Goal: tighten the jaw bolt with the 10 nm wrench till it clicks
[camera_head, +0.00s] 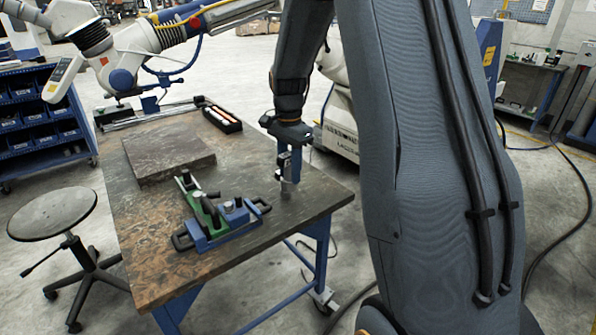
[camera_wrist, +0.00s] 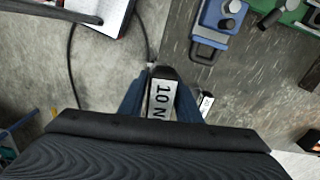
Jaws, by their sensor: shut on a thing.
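My gripper (camera_head: 289,158) is above the right end of the workbench, pointing down. In the wrist view its blue fingers (camera_wrist: 160,100) are shut on the wrench (camera_wrist: 161,99), whose white label reads "10 N", with the rest cut off. A blue fixture (camera_head: 222,234) with a green part (camera_head: 206,211) lies on the bench, left of my gripper and apart from it. It also shows at the top right of the wrist view (camera_wrist: 209,37). Dark and silver knobs or bolt heads stand on the fixture. I cannot tell which is the jaw bolt. The wrench's lower end is unclear.
A second labelled item (camera_wrist: 206,101) stands right of the held wrench in the wrist view, partly hidden. A dark slab (camera_head: 168,155) and a long tray (camera_head: 221,118) lie on the workbench (camera_head: 160,262). A round stool (camera_head: 52,213) is at left.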

